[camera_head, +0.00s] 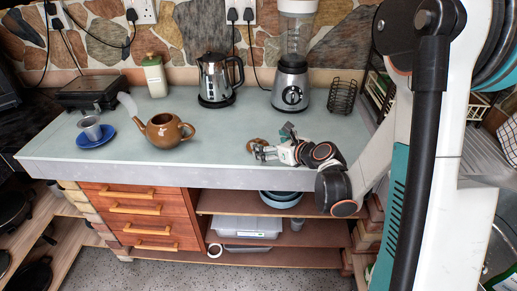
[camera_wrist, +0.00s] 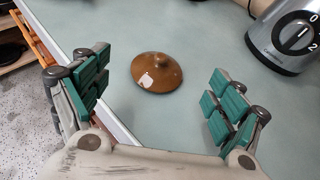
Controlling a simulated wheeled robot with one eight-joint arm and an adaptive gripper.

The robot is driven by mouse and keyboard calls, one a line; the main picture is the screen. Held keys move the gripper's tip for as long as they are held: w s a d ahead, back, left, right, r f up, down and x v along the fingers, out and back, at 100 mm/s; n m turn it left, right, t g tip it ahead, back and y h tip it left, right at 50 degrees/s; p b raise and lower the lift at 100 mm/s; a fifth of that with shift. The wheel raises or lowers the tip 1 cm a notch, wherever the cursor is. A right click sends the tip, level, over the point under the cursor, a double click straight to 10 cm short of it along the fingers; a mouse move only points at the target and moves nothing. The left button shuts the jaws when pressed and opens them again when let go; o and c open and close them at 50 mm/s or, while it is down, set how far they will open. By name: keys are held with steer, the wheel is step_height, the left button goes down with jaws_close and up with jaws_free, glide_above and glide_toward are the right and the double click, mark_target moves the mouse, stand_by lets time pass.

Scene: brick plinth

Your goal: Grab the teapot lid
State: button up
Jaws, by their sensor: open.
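The teapot lid (camera_wrist: 157,73) is a brown dome with a small knob on top and a pale patch on its side. It lies knob up on the counter. In the head view the lid (camera_head: 253,145) shows beside my gripper (camera_head: 271,143), partly hidden by it. In the wrist view my gripper (camera_wrist: 158,95) is open and empty, with its green-padded fingers spread wide on either side of the lid and not touching it. The brown teapot (camera_head: 166,131) stands uncovered on the counter to the left, with its spout pointing left.
A blender (camera_head: 292,80) stands behind my gripper, and its base (camera_wrist: 286,40) shows in the wrist view. A kettle (camera_head: 217,79), a wire basket (camera_head: 342,96) and a cup on a blue saucer (camera_head: 94,139) also stand on the counter. The counter's front edge (camera_head: 150,173) is close to my gripper.

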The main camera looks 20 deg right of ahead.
mark_target(258, 139)
steer(key=shift+b+x, duration=1.35)
steer(key=shift+x, duration=2.55)
steer(key=shift+d, duration=0.1)
steer(key=c, duration=1.1)
